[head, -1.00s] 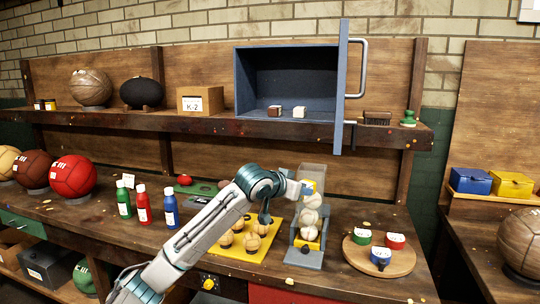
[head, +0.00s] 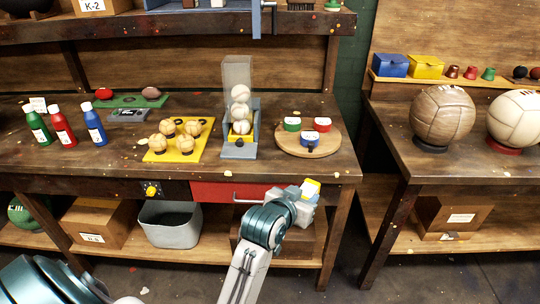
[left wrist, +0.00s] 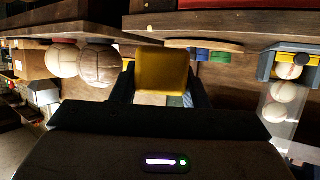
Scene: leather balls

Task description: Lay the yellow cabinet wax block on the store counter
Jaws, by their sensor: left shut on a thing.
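The yellow wax block (head: 311,189) is held at the tip of my left gripper (head: 306,194), in front of the workbench's right part. In the left wrist view the yellow block (left wrist: 161,68) sits between the two dark fingers, which are shut on it. The block is clear of any surface. A second counter (head: 470,170) stands to the right, bearing a brown ball (head: 443,117) and a cream ball (head: 515,118); I cannot tell whether this is the store counter. My right gripper is not in view.
A gap separates bench and right counter. The right counter's front strip looks bare.

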